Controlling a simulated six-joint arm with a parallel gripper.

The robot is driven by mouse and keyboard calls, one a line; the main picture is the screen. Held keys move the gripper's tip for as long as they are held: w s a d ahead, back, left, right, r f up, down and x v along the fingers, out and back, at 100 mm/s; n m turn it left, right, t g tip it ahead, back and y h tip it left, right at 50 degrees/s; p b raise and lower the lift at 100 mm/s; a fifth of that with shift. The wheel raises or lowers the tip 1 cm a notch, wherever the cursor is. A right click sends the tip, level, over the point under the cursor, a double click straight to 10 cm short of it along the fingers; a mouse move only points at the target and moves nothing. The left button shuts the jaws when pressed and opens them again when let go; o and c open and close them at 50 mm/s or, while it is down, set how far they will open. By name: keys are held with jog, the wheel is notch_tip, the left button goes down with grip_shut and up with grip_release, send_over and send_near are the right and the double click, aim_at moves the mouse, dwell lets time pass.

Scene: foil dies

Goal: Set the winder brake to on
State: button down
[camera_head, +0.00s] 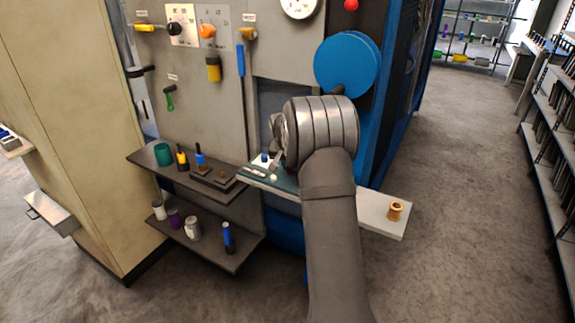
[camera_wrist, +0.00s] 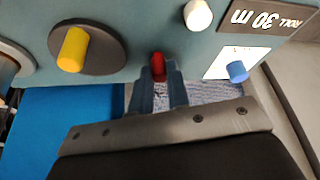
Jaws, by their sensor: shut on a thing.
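In the wrist view, my gripper (camera_wrist: 158,92) is shut on a small red knob (camera_wrist: 158,66) at the edge of a teal panel (camera_wrist: 145,50). The red knob shows between the two fingertips. In the head view, my arm covers the fingertips and the red knob; part of the teal panel (camera_head: 284,186) shows left of the arm. No legible label names the winder brake, so I cannot tell from print which control it is or how it is set.
On the teal panel are a yellow knob (camera_wrist: 73,50) on a dark disc, a white knob (camera_wrist: 198,15) and a blue knob (camera_wrist: 237,71) by a "ROLL 30 m" plate. A brown spool (camera_head: 395,211) stands on the pale shelf to the right. Shelves with tools (camera_head: 205,180) lie left.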

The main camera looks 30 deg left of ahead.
jog(key=c, duration=1.4)
grip_release()
jog(key=v, duration=1.7)
jog(key=shift+d+r, duration=0.1)
jog(key=shift+r, duration=0.2)
jog(key=shift+w+f, duration=0.1)
jog(key=x, duration=1.7)
jog(key=shift+f, duration=0.2)
jog(key=shift+r, duration=0.15)
